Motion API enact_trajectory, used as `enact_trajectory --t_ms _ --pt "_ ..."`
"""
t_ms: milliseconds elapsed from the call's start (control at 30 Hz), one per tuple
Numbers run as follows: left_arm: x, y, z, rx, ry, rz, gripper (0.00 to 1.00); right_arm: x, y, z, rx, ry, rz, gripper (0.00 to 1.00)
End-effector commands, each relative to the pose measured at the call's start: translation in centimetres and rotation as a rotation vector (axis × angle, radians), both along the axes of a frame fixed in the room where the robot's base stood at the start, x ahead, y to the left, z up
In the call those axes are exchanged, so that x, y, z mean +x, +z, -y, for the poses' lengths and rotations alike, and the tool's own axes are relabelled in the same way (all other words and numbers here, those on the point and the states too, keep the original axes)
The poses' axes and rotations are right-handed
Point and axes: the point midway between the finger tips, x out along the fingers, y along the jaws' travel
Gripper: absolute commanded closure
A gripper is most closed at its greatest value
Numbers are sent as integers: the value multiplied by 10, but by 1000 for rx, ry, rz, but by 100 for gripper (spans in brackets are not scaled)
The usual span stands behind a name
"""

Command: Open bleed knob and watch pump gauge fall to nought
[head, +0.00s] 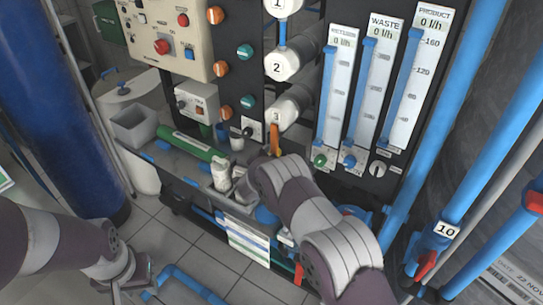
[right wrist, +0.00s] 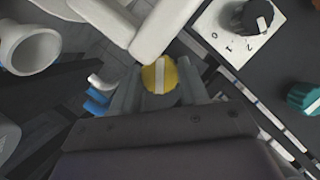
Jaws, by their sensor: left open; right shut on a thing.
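A round yellow knob (right wrist: 159,72) with a white stripe sits between the fingers of my right gripper (right wrist: 158,84) in the right wrist view. The gripper is shut on it, and the stripe runs nearly up and down in that picture. In the head view my right wrist and forearm cover the knob and the fingertips. My left gripper (head: 131,284) is open and empty, low over the tiled floor at the lower left, away from the rack. I cannot make out a pump gauge in either view.
A black selector (right wrist: 252,16) on a white plate and a teal knob (right wrist: 305,95) are close to the right gripper. A green tube (head: 192,145) lies on the rack's ledge. Three flow meters (head: 375,75) read 0 l/h. Blue pipes (head: 465,130) stand at right.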

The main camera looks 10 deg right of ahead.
Motion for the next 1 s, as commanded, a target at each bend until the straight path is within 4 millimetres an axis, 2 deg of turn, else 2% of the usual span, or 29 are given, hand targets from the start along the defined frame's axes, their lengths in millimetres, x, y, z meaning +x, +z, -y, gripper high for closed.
enact_trajectory --t_ms 600,1000 --pt "0 0 0 0 0 0 57 1 1 -2 -287 -1 -290 87" --pt "0 -1 0 0 0 0 57 2 1 -2 -400 0 -404 87"
